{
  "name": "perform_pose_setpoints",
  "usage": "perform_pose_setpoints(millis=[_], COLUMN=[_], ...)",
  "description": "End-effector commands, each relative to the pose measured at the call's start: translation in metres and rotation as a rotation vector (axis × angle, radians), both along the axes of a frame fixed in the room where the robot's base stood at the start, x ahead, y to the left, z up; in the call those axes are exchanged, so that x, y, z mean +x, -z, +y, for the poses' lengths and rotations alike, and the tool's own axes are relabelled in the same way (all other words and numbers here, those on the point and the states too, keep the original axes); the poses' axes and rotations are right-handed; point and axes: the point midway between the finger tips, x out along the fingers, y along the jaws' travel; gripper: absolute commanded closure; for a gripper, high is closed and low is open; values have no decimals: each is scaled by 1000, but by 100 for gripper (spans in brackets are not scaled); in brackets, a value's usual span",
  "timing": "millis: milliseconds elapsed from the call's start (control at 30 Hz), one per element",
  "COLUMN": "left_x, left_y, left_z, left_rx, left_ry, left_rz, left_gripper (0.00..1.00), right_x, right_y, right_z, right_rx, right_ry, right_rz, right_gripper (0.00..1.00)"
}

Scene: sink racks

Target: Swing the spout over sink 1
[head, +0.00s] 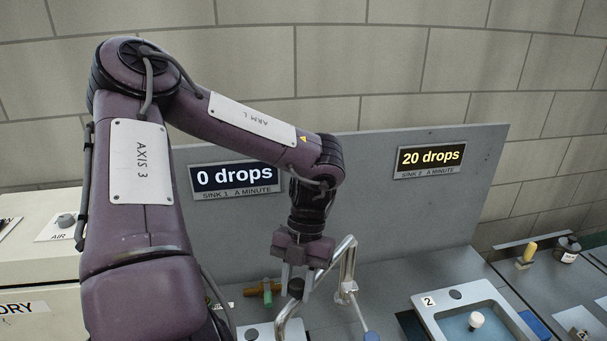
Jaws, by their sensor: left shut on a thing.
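The metal spout (348,252) is a bent, shiny pipe behind the sinks. It rises near the middle and runs forward and left, down to the frame's bottom edge. My left gripper (297,284) points down and is shut on the spout, with a dark piece between its fingers. Sink 1 (262,332) is at the bottom edge, mostly cut off and partly behind my left arm. The spout's near end is by its right side; I cannot tell exactly what lies under the outlet. Sink 2 (432,299), marked "2", stands to the right with a white-topped plug in it. My right gripper is out of view.
A grey back panel carries the sink 1 display (236,178) reading "0 drops" and the sink 2 display (430,159) reading "20 drops". A green and brass valve (266,291) sits left of my gripper.

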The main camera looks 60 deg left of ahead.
Motion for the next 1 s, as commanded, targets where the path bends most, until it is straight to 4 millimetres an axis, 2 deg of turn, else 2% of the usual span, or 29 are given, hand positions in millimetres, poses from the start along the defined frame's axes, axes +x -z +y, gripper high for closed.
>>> perform_pose_setpoints(millis=[367,400,533,833,1000], left_x=[1,1,1,1,8], left_y=[-1,-1,-1,-2,-18], left_z=[3,3,3,2,8], left_rx=[9,10,8,6,10], left_ry=[3,2,2,2,2], left_rz=[-4,-4,-3,-3,-6], left_gripper=[100,65,48,48,48], right_x=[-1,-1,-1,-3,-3], right_y=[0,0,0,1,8], right_z=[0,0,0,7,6], right_rx=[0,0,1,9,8], right_ry=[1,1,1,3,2], right_rz=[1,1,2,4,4], right_gripper=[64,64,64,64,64])
